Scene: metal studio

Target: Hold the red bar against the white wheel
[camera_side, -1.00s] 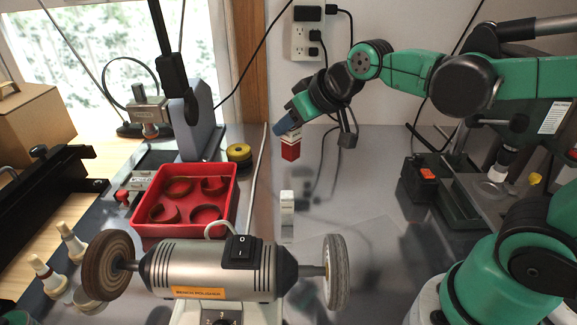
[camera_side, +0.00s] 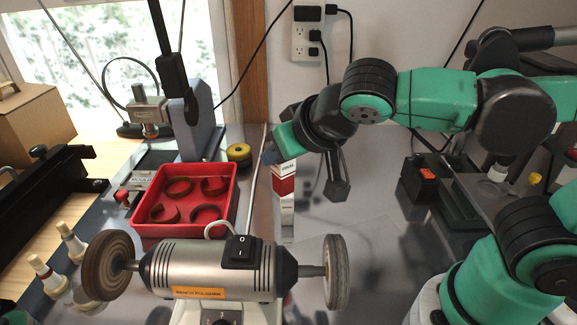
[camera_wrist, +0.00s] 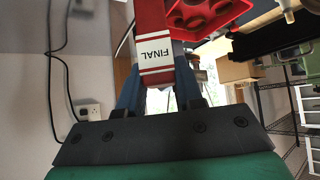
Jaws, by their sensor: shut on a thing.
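The red bar (camera_side: 284,186) has a white end band, which reads "FINAL" in the wrist view (camera_wrist: 152,22). My gripper (camera_side: 270,156) is shut on that white end, with blue fingers on either side in the wrist view (camera_wrist: 158,96). The bar hangs roughly upright behind the bench polisher, above its body in the side view. The white wheel (camera_side: 337,272) is the pale disc on the polisher's right shaft. The bar is apart from it, up and to its left. Whether the wheel is spinning cannot be told.
The bench polisher (camera_side: 200,265) has a brown wheel (camera_side: 107,265) on its left. A red tray (camera_side: 232,205) with curved pieces lies left. The bench right of the white wheel is mostly clear.

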